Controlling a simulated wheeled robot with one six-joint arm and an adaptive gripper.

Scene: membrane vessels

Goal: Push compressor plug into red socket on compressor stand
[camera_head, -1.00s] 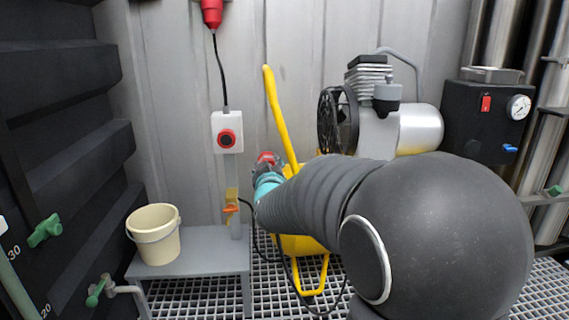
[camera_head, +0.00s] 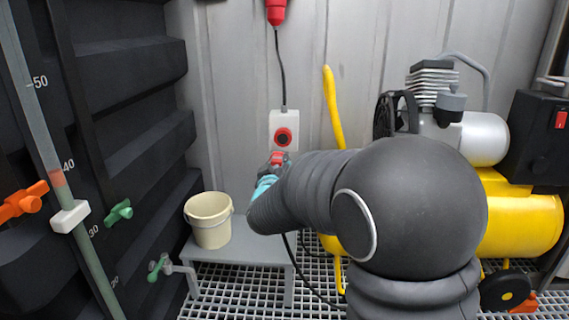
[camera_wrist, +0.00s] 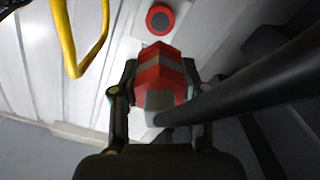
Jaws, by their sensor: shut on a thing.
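The compressor plug (camera_wrist: 160,75) is red and grey with a thick black cable. My gripper (camera_wrist: 158,95) is shut on it, a finger on each side. In the head view the plug (camera_head: 278,158) shows as a small red end at the tip of my arm. The red socket (camera_head: 284,137), with a dark centre, is on a white box (camera_head: 284,118) just above the plug in that picture. In the wrist view the socket (camera_wrist: 160,19) faces the camera beyond the plug's front end. The plug looks apart from it. My arm hides the post below the box.
A cream bucket (camera_head: 209,222) stands on a grey bench (camera_head: 262,250) at lower left. A red connector (camera_head: 276,10) with a cable hangs above the box. Dark ribbed wall and valves are left.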

